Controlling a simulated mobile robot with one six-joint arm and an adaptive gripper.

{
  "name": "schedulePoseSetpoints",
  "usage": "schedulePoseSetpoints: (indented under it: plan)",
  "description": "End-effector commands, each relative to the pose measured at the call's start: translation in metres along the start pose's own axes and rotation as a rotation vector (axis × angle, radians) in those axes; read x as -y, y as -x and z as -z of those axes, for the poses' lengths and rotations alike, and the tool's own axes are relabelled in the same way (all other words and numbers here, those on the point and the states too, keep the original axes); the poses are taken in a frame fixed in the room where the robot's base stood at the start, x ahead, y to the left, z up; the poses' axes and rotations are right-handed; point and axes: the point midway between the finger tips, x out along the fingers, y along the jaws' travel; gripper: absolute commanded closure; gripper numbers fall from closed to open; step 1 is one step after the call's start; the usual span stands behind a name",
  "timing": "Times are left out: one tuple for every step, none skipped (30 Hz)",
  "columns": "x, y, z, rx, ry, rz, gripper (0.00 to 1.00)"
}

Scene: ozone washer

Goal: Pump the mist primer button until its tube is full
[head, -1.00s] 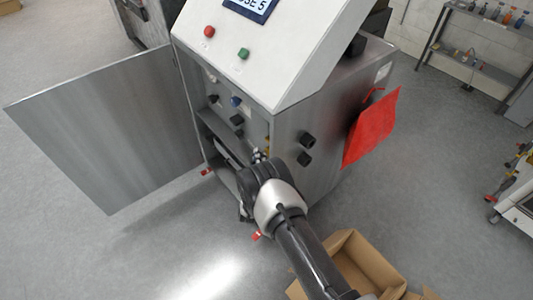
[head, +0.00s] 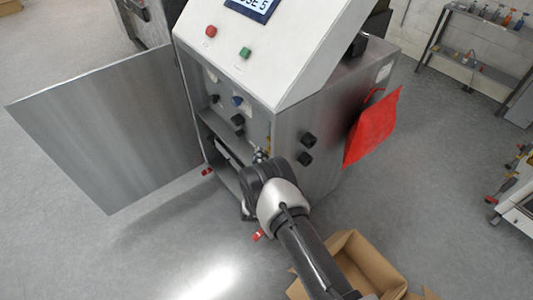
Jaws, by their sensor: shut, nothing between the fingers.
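The open-fronted grey washer cabinet (head: 304,112) stands in the middle of the head view. On its front panel are a blue knob or button (head: 237,101) and black knobs (head: 238,120). I cannot tell which control is the mist primer button, and its tube cannot be made out. My gripper (head: 261,156) is small and partly hidden by my own wrist, at the right side of the cabinet's front opening. It is shut with nothing in it. Whether it touches anything is hidden.
An open metal door (head: 110,130) swings out to the left. A red cloth or bag (head: 372,128) hangs on the cabinet's right side. An open cardboard box (head: 362,262) stands on the floor beside my arm. The floor at front left is clear.

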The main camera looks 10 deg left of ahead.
Motion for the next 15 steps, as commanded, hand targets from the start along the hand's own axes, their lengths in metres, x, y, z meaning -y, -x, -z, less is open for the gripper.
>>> schedulePoseSetpoints:
  plan:
    - [-0.0093,-0.0062,-0.0025,0.006,-0.008,-0.018,1.00]
    - [-0.0096,-0.0065,-0.0025,0.006,-0.009,-0.018,1.00]
    - [-0.0101,-0.0070,-0.0025,0.006,-0.009,-0.018,1.00]
    - [-0.0104,-0.0074,-0.0025,0.006,-0.009,-0.019,1.00]
    - [-0.0108,-0.0078,-0.0025,0.005,-0.010,-0.019,1.00]
    - [-0.0112,-0.0083,-0.0025,0.005,-0.010,-0.020,1.00]
    - [-0.0115,-0.0086,-0.0025,0.005,-0.010,-0.020,1.00]
    - [-0.0119,-0.0090,-0.0025,0.004,-0.010,-0.020,1.00]
    - [-0.0124,-0.0095,-0.0025,0.004,-0.011,-0.021,1.00]
    - [-0.0127,-0.0098,-0.0025,0.004,-0.011,-0.021,1.00]
    - [-0.0130,-0.0101,-0.0026,0.004,-0.011,-0.021,1.00]
    - [-0.0133,-0.0105,-0.0026,0.004,-0.011,-0.021,1.00]
    - [-0.0137,-0.0108,-0.0028,0.004,-0.011,-0.022,1.00]
    - [-0.0140,-0.0111,-0.0028,0.004,-0.011,-0.022,1.00]
    - [-0.0144,-0.0115,-0.0030,0.004,-0.011,-0.022,1.00]
